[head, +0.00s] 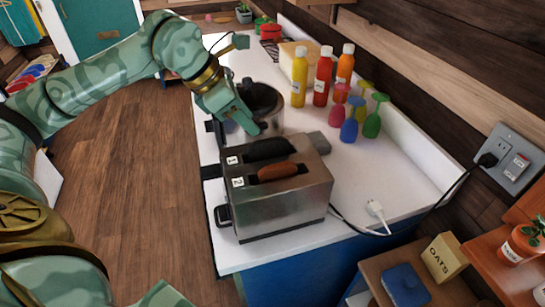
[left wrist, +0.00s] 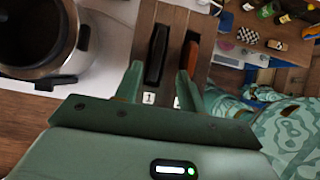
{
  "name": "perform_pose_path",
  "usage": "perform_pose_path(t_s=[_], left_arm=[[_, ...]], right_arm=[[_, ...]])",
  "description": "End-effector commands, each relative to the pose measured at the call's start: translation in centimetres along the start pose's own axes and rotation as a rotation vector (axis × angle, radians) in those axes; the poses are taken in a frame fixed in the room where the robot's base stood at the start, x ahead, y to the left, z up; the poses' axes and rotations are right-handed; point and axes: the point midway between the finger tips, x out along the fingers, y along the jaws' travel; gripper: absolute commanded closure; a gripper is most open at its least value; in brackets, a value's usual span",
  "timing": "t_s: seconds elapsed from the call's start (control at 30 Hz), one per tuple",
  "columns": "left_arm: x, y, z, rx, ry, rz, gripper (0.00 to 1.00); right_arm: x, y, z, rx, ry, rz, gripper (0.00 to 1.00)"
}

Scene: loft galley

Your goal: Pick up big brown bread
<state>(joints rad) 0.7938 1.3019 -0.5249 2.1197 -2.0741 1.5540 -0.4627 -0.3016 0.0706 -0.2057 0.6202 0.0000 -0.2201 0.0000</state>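A brown bread slice (head: 277,171) stands in slot 2 of the silver toaster (head: 290,205), its top edge showing above the slot. How deep either slice goes is hidden. My left gripper (head: 244,128) is beyond the toaster, near its far end and beside the pot. In the left wrist view its fingers (left wrist: 160,71) are apart and nothing is held between them. My right gripper does not show.
A dark-lidded pot (head: 262,102) stands close behind the toaster. Yellow, red and orange bottles (head: 322,78) and several coloured goblets (head: 350,124) stand to the right.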

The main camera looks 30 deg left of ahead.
Motion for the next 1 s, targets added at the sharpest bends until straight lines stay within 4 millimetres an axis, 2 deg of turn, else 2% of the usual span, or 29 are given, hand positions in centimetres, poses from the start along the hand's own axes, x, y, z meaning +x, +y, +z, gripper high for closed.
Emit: perform_pose_path(t_s=[0.1,0.37,0.6,0.7,0.9,0.93,1.0], left_arm=[[2.5,0.0,0.0,-0.001,-0.001,-0.003,0.6],[5.0,0.0,0.1,-0.002,-0.001,-0.001,0.6],[8.8,0.1,0.1,-0.002,-0.002,-0.002,0.6],[9.4,0.1,0.1,-0.001,-0.001,-0.001,0.6],[9.5,0.1,0.1,-0.001,-0.001,0.0,0.6],[9.5,0.1,0.1,-0.001,-0.001,0.0,0.66],[9.4,0.1,0.1,-0.001,-0.001,0.0,0.85]], right_arm=[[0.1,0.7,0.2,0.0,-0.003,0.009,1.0],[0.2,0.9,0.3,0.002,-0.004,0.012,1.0],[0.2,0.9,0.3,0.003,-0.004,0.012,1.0],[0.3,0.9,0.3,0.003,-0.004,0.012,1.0],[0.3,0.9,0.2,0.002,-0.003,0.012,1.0],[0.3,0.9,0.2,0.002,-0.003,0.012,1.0],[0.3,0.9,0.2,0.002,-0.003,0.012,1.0]])
